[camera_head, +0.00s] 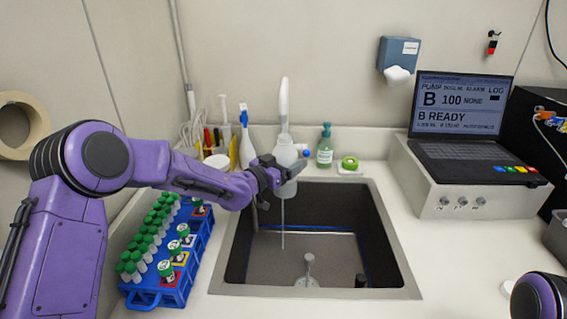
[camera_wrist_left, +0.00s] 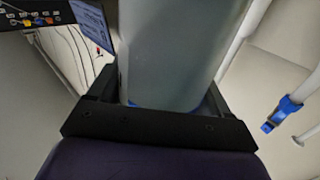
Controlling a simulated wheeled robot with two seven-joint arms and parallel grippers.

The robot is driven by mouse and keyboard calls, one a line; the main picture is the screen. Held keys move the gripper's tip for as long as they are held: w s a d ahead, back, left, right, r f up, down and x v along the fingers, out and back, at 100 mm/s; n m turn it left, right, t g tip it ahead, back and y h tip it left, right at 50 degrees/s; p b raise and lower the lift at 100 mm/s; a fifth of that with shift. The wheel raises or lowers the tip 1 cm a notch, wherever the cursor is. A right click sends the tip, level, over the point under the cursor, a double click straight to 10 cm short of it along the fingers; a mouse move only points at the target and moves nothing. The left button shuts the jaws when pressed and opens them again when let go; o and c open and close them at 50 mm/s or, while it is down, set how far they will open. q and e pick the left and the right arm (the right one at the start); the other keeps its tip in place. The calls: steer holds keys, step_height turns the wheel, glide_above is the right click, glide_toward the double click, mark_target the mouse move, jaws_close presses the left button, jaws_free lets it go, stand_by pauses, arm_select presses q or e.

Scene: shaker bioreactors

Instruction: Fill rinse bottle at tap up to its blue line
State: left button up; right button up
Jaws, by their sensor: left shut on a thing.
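My left gripper (camera_head: 276,175) is shut on a pale translucent bottle (camera_head: 286,154) and holds it upright over the sink (camera_head: 388,262). The bottle's neck is just below the white tap (camera_head: 284,100). A thin pale stream shows below the bottle, running down into the sink; I cannot tell whether it passes beside the bottle or comes from it. In the left wrist view the bottle (camera_wrist_left: 170,50) fills the space between the dark jaws, with a bit of blue near the jaw bar. The water level cannot be made out. My right gripper is out of view.
A blue rack (camera_head: 150,296) of green-capped tubes stands left of the sink. A laptop (camera_head: 462,122) sits on a box at right.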

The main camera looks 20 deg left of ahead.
arm_select(q)
steer(key=shift+s+d+r, duration=0.1)
steer(key=shift+s+d, duration=0.25)
steer(key=shift+s, duration=0.3)
steer(key=shift+s+d+f, duration=0.1)
steer(key=shift+s+d, duration=0.2)
steer(key=shift+s, duration=0.4)
steer(key=shift+s+d+r, duration=0.1)
steer(key=shift+s+d, duration=0.25)
steer(key=shift+s, duration=0.3)
steer(key=s+d+r, duration=0.1)
steer(key=s+d, duration=0.1)
steer(key=s, duration=0.3)
steer(key=shift+s+d, duration=0.25)
steer(key=shift+d, duration=0.05)
